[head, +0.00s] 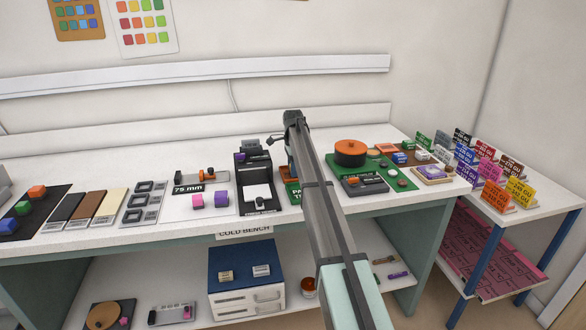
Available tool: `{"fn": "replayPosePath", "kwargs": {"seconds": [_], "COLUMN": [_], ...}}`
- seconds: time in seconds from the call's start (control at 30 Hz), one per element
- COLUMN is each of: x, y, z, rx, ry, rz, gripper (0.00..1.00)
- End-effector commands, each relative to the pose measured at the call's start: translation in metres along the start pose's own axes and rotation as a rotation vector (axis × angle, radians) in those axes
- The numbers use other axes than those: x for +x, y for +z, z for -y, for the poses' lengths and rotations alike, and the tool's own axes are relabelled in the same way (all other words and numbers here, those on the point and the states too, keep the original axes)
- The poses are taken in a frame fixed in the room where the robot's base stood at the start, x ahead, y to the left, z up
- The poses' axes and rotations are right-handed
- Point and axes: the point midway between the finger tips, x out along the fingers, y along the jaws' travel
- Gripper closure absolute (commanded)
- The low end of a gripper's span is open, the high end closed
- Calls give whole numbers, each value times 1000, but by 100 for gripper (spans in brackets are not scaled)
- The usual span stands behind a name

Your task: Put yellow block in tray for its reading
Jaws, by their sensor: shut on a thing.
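I cannot make out a yellow block in the head view. My gripper (291,170) is over the bench, mostly hidden behind my own arm, with only a dark sliver showing beside it. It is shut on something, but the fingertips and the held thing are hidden. Just left of it stands a black device (246,169) with a pale, square, tray-like plate (258,193) at its front. I cannot tell for sure that this plate is the tray. A purple block (240,157) shows near the back of the device.
Pink (198,200) and purple (222,199) blocks sit left of the device, by a 75 mm sign (188,189). A green board (335,158) with an orange round piece (350,152) lies right of my arm. Several coloured signs (497,196) crowd the right-hand table.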

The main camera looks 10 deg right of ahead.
Motion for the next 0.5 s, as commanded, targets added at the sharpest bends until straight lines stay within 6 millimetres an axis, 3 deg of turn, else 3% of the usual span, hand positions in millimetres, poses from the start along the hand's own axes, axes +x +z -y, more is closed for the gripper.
{"fn": "replayPosePath", "kwargs": {"seconds": [0.23,0.27,0.5], "x": [3,3,2], "y": [0,0,0], "z": [0,0,0], "rx": [0,0,0], "ry": [1,1,0], "rz": [0,0,0], "gripper": [94,50,28]}}
